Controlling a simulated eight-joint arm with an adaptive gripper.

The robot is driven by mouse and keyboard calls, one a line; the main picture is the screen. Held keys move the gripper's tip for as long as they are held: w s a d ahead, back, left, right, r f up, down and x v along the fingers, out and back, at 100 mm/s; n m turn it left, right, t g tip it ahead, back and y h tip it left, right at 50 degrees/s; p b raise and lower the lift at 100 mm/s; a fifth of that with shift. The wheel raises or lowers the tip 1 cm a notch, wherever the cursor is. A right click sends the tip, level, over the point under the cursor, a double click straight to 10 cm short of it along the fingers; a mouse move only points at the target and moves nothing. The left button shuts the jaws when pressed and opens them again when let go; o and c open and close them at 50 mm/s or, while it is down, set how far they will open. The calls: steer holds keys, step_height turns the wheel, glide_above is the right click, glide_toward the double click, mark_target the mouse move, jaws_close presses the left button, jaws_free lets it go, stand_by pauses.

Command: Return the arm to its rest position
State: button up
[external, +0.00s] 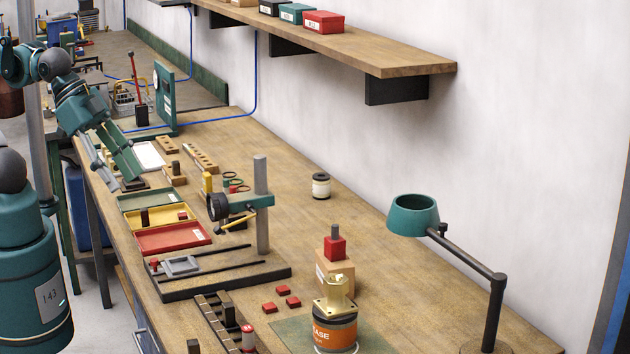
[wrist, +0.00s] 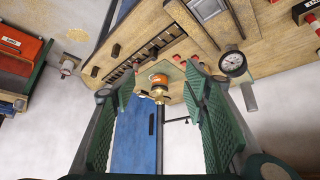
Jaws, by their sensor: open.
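My arm reaches in from the left in the external view. My gripper (external: 121,180) points down at the bench's left edge, beside the tray row. In the wrist view, the two green ribbed fingers of my gripper (wrist: 158,82) stand wide apart with nothing held between them. A brass part (external: 338,294) sits on a tin with an orange label (external: 335,334) at the front of the bench. That tin (wrist: 159,79) shows far off between the fingers in the wrist view.
A shelf (external: 400,62) overhangs the back.

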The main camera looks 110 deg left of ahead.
steer(key=shift+f+b, duration=1.75)
steer(key=shift+f, duration=0.5)
